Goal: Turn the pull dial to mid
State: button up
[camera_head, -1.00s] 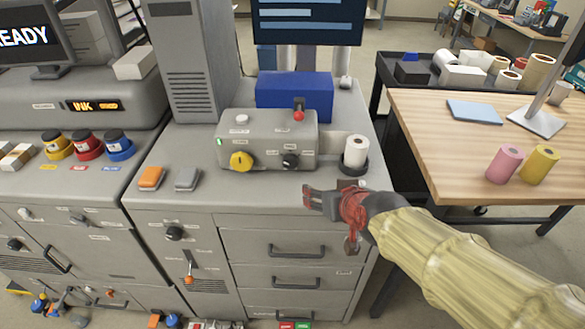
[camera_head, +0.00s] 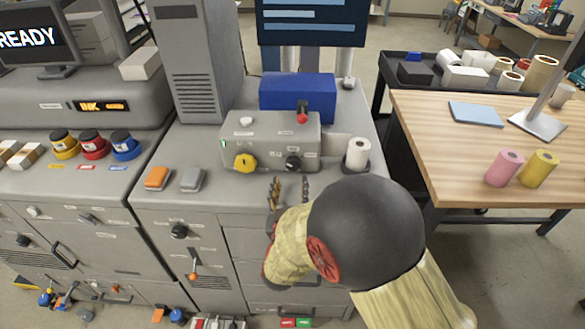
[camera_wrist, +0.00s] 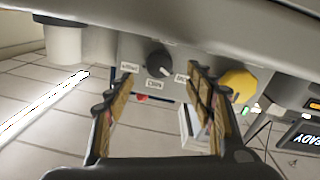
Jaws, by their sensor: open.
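A black dial (camera_head: 293,162) sits on the front of a grey control box (camera_head: 248,132), right of a yellow knob (camera_head: 245,163). In the wrist view the black dial (camera_wrist: 158,62) appears upside down with several small labels around it; their wording is too small to read surely, so I cannot confirm it is the pull dial. My gripper (camera_head: 290,188) is open and empty, just in front of and below the box, fingers pointing toward the dial. In the wrist view the dial lies beyond the fingertips (camera_wrist: 150,88), between them and apart from both.
A white roll (camera_head: 357,153) stands on a dark holder right of the box. A red-tipped lever (camera_head: 302,114) rises behind the dial. An orange block (camera_head: 157,178) and a grey block (camera_head: 192,180) lie at left on the counter. Another black knob (camera_head: 179,232) is on the cabinet front.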

aim_at(293, 167)
jog(key=w, duration=0.7)
jog(key=shift+w+d, duration=0.2)
jog(key=shift+d, duration=0.1)
jog(key=shift+c, duration=0.4)
jog(key=c, duration=1.1)
